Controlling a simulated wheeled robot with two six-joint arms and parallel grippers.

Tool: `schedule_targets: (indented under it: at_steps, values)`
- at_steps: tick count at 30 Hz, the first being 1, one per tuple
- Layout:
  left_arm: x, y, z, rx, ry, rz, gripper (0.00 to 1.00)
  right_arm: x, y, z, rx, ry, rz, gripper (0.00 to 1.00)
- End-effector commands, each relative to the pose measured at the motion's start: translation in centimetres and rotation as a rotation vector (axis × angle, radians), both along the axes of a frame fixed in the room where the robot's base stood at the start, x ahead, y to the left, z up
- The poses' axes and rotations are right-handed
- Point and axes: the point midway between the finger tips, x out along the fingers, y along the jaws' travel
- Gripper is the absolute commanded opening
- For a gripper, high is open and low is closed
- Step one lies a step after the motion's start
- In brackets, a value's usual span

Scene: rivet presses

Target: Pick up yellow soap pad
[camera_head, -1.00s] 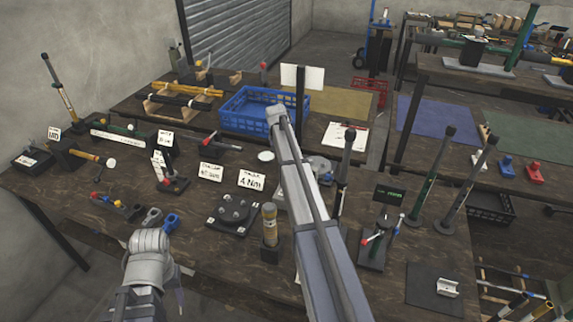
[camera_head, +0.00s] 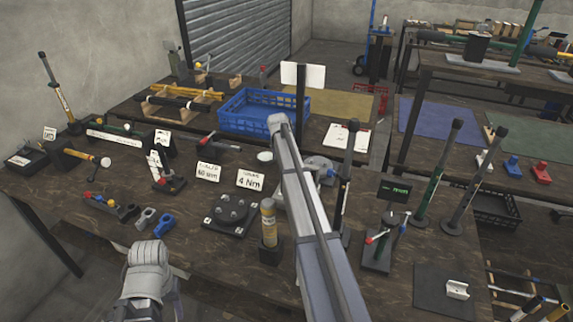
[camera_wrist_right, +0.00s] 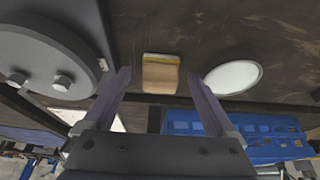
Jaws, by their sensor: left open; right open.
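The soap pad (camera_wrist_right: 160,76) is a small tan block with a yellow edge, lying on the dark table in the right wrist view. My right gripper (camera_wrist_right: 157,78) is open, and the pad shows between its two fingers, with a gap on each side. Whether the fingertips reach down to the pad's height I cannot tell. In the head view my right forearm hides the pad and most of the right gripper. My left gripper (camera_head: 178,303) is low at the left front, partly hidden by its own wrist, away from the pad.
A white disc (camera_wrist_right: 233,77) lies close beside the right finger. A grey round plate with bolts (camera_wrist_right: 46,55) stands near the left finger. The blue crate (camera_head: 262,125) is behind. A torque block (camera_head: 231,215) and an upright tan cylinder (camera_head: 269,222) stand in front.

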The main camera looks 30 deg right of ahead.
Motion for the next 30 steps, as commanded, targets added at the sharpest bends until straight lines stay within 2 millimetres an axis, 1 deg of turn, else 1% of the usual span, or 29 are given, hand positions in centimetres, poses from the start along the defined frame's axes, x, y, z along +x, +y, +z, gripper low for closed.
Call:
schedule_targets:
  at_steps: [1, 2, 25, 26, 30]
  values:
    - [0.00, 0.00, 0.05, 0.000, 0.000, 0.000, 0.50, -0.01, 0.00, 0.05, 0.000, 0.000, 0.000, 0.91]
    - [0.00, 0.00, 0.05, 0.000, 0.000, 0.000, 0.50, -0.01, 0.00, 0.05, 0.000, 0.000, 0.000, 0.88]
    - [0.00, 0.00, 0.04, 0.000, 0.000, 0.000, 0.50, -0.01, 0.01, 0.05, 0.000, 0.000, 0.000, 0.01]
    - [0.00, 0.00, 0.04, 0.000, 0.000, 0.000, 0.50, -0.01, 0.01, 0.05, 0.000, 0.000, 0.000, 0.00]
    - [0.00, 0.01, 0.05, 0.000, 0.000, 0.000, 0.50, -0.01, 0.01, 0.05, 0.000, 0.000, 0.000, 0.00]
